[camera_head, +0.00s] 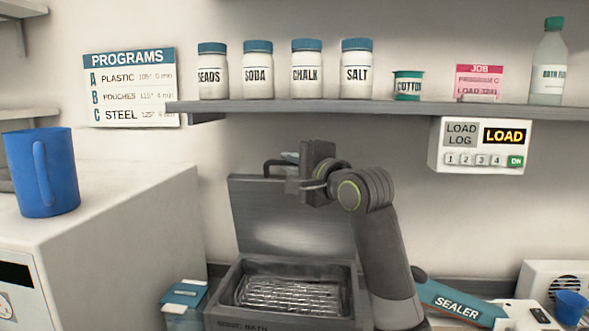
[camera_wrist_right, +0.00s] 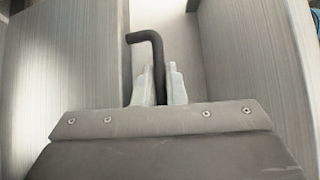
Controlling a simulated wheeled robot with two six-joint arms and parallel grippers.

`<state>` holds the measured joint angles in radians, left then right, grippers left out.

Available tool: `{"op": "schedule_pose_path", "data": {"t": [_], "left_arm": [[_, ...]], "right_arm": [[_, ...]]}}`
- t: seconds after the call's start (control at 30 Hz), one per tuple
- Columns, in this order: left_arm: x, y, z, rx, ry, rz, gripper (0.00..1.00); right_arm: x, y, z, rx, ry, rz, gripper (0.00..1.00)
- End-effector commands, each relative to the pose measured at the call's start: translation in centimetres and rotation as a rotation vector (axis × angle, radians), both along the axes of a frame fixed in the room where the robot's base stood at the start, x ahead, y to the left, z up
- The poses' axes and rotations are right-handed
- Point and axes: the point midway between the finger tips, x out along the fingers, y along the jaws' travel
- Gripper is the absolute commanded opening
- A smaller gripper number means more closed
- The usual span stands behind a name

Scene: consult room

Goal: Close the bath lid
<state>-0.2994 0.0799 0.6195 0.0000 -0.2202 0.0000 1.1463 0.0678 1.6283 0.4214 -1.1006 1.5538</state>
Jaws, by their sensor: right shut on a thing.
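The grey bath (camera_head: 222,306) stands low in the middle of the head view, with a wire rack (camera_head: 285,293) inside. Its grey lid (camera_head: 250,215) stands open, upright at the back. A dark handle (camera_head: 268,166) sticks out at the top of the lid. My right gripper (camera_head: 290,160) is at the lid's top edge, its arm in front of the right part of the lid. In the right wrist view the two pale fingers (camera_wrist_right: 159,85) are shut on the dark bent handle (camera_wrist_right: 150,37). My left gripper is not in view.
A shelf (camera_head: 370,108) with several jars runs above the bath. A load log panel (camera_head: 477,146) hangs at right. A white cabinet (camera_head: 110,215) with a blue mug (camera_head: 42,172) stands at left. A teal box (camera_head: 184,298) and a sealer (camera_head: 455,301) flank the bath.

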Motion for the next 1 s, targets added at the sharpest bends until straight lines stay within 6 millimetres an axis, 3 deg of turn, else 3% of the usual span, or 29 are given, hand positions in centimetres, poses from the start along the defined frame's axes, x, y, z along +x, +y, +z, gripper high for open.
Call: {"op": "schedule_pose_path", "data": {"t": [0.1,0.4,0.93,0.97,1.0], "left_arm": [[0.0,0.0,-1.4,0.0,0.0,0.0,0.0],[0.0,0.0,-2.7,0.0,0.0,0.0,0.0],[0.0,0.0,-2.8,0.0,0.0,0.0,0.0],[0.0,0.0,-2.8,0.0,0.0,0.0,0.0],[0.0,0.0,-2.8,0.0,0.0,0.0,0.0]], "right_arm": [[-1.8,0.4,-1.0,-0.012,-0.072,0.002,0.0],[-4.3,0.9,-1.5,-0.037,-0.189,0.001,0.0],[-4.8,1.0,-1.6,-0.044,-0.214,0.0,0.0],[-4.8,1.0,-1.6,-0.044,-0.214,0.0,0.12],[-4.8,1.0,-1.6,-0.044,-0.214,0.0,0.17]]}}
